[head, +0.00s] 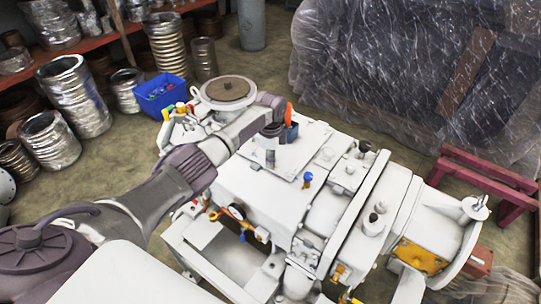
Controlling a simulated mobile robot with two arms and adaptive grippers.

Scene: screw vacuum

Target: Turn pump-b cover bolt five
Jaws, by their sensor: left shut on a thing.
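The white pump (255,190) stands in the middle of the head view, with a flat cover plate (290,155) on its top. My left arm reaches in from the left and bends down over this plate. My left gripper (270,158) points down at the left part of the plate and is shut on what seems to be a cover bolt there. The bolt itself is hidden by the fingers, and no bolt number can be read. My right gripper does not show.
An orange item (289,112) stands up just behind the wrist. A round brown-topped flange (228,90) is behind the arm. A blue bin (160,95) and metal hoses (76,97) lie left.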

